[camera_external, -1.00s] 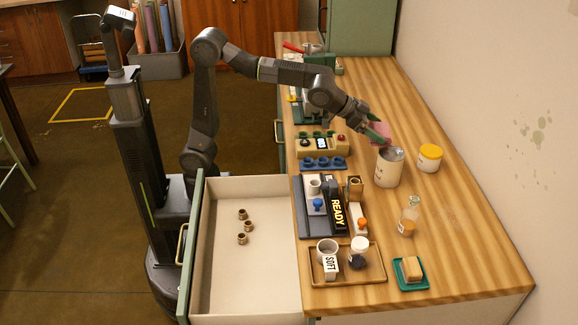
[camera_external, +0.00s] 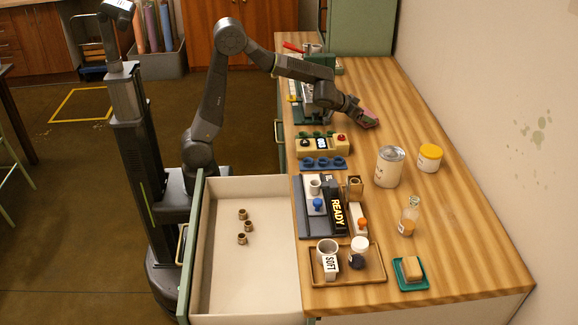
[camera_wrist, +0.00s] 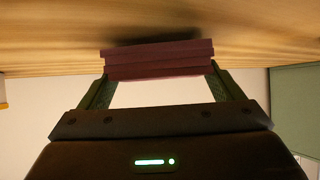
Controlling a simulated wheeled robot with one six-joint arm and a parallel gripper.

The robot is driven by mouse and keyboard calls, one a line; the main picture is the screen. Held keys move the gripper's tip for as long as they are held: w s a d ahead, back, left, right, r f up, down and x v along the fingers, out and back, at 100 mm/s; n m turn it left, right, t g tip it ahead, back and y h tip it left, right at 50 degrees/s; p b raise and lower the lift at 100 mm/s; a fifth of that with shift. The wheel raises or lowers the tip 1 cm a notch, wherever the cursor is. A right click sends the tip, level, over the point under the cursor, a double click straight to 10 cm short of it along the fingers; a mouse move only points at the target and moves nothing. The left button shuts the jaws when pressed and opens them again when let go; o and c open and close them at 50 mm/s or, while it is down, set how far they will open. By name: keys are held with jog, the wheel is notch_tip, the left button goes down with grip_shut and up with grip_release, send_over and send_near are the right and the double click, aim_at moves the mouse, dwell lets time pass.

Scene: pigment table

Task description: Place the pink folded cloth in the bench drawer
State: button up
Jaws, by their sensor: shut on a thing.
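The pink folded cloth (camera_external: 370,119) is between the fingers of my gripper (camera_external: 364,116), over the far part of the bench top. In the wrist view the cloth (camera_wrist: 158,60) shows as a stack of dark pink layers. My gripper's two green fingers (camera_wrist: 158,88) are shut on its sides. The wood surface shows close behind it with a shadow; I cannot tell whether the cloth touches it. The bench drawer (camera_external: 225,278) is pulled open at the front left of the bench.
On the bench top (camera_external: 470,255) stand a large white can (camera_external: 389,168), a yellow-lidded jar (camera_external: 429,158), a bottle (camera_external: 408,218), a wooden tray (camera_external: 375,277) with cups, and a READY sign (camera_external: 338,210). A button panel (camera_external: 322,146) is near my gripper.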

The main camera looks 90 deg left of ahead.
jog(key=shift+f, duration=0.4)
jog(key=shift+f, duration=0.2)
jog(key=o, duration=0.8)
jog(key=shift+c, duration=0.2)
jog(key=shift+r, duration=0.1)
jog(key=shift+r, duration=0.1)
jog(key=shift+r, duration=0.15)
jog(key=v, duration=1.2)
